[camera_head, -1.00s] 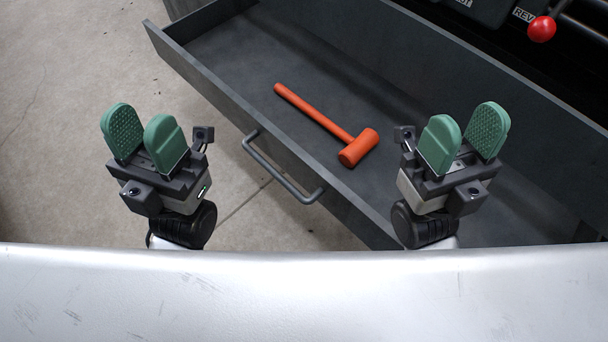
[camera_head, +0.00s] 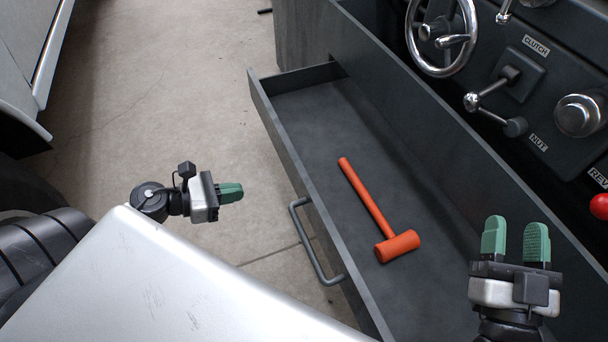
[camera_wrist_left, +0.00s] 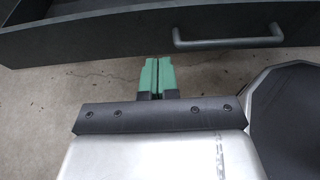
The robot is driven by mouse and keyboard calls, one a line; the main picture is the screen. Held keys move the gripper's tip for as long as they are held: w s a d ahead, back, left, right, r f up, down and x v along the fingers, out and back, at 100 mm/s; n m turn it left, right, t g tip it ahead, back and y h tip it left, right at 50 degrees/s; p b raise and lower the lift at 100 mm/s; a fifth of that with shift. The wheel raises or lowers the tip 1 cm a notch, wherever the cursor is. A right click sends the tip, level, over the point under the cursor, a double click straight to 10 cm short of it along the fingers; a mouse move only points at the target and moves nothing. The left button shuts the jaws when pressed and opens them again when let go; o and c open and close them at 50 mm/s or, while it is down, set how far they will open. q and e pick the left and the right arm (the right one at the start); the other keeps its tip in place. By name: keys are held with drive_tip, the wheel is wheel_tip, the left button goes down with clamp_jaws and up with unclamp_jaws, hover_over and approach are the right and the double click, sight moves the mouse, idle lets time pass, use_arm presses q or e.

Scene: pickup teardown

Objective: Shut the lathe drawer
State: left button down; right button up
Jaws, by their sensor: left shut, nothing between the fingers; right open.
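The dark grey lathe drawer (camera_head: 290,155) stands pulled out from the lathe in the head view, with a bar handle (camera_head: 318,245) on its front. An orange mallet (camera_head: 372,205) lies inside it. My left gripper (camera_head: 240,191) is shut and empty, apart from the drawer front and to the left of the handle. In the left wrist view its green fingers (camera_wrist_left: 157,64) are together and point at the lower edge of the drawer front (camera_wrist_left: 120,42), with the handle (camera_wrist_left: 228,41) to the right. My right gripper (camera_head: 516,222) is open and empty, in front of the drawer's near right part.
The lathe panel (camera_head: 555,95) with a handwheel (camera_head: 440,38), levers and a red knob (camera_head: 599,206) rises behind the drawer. Bare concrete floor (camera_head: 175,100) lies left of the drawer. A pale vehicle-like body (camera_head: 20,75) is at the far left.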

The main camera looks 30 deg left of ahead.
sight(301, 179)
use_arm(q)
drive_tip(key=x, duration=0.8)
drive_tip(key=b+x, duration=0.1)
drive_tip(key=x, duration=0.3)
drive_tip(key=shift+w+d+r, duration=0.25)
drive_tip(key=shift+w, duration=0.05)
drive_tip(key=shift+w+d, duration=0.35)
use_arm(e)
drive_tip(key=shift+s+a+r+t+y, duration=0.1)
drive_tip(key=shift+s+r+t+y, duration=0.3)
drive_tip(key=shift+r+t, duration=0.4)
drive_tip(key=shift+s+r+t+y, duration=0.2)
drive_tip(key=shift+s+r+t, duration=0.3)
drive_tip(key=shift+r+t, duration=0.25)
use_arm(q)
drive_tip(key=shift+w+d, duration=0.15)
drive_tip(key=w+d+p, duration=0.2)
drive_tip(key=w+d, duration=1.3)
drive_tip(key=w, duration=0.3)
drive_tip(key=shift+d, duration=0.25)
use_arm(e)
wheel_tip(301, 179, down, 6)
drive_tip(key=w+g+h, duration=0.1)
drive_tip(key=w+g, duration=0.1)
drive_tip(key=g, duration=0.3)
drive_tip(key=shift+w+d+r+h, duration=0.15)
drive_tip(key=shift+d+h, duration=0.05)
drive_tip(key=shift+h, duration=0.2)
drive_tip(key=shift+g, duration=0.25)
